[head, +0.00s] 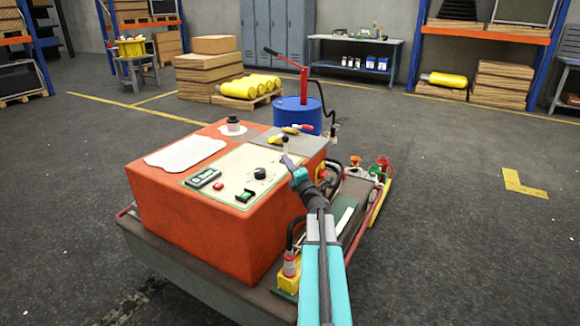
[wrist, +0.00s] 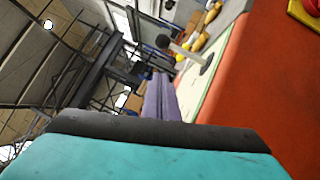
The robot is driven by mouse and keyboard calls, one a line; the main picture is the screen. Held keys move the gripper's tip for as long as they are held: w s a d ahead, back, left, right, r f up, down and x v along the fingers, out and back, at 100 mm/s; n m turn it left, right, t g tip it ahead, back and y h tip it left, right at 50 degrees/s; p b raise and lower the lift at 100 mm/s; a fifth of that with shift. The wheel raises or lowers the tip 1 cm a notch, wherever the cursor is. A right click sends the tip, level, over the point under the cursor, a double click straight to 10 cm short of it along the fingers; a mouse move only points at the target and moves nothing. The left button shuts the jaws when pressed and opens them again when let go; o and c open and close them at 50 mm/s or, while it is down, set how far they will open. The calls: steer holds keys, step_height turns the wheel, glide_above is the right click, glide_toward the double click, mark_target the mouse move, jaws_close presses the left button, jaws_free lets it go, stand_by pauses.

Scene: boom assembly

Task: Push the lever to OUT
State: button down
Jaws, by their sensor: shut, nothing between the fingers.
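The lever is a pale rod with a black ball end. In the wrist view the lever (wrist: 184,51) stands up from a dark round base on the cream panel (wrist: 195,92). In the head view the lever (head: 285,146) shows small at the far right part of the cream panel (head: 225,182). My gripper (head: 289,162) is shut and empty, with its purple fingers close by the lever. In the wrist view my gripper (wrist: 160,80) points past the lever, with a gap in the picture between fingertips and rod. Contact cannot be told. Any OUT marking is too small to read.
The panel sits on an orange box (head: 205,238), with a black knob (head: 260,173), a green switch (head: 245,195) and a red button (head: 218,186) nearby. A blue drum (head: 297,114) stands beyond. Open floor lies right.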

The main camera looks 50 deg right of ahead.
mark_target(286, 147)
steer(key=x, duration=0.4)
steer(key=shift+w+d, duration=0.15)
steer(key=shift+w, duration=0.1)
steer(key=shift+w+d+r, duration=0.25)
steer(key=shift+d, duration=0.3)
steer(key=shift+w+d+r, duration=0.25)
steer(key=shift+d, duration=0.35)
steer(key=shift+w+d+r, duration=0.25)
steer(key=shift+d, duration=0.3)
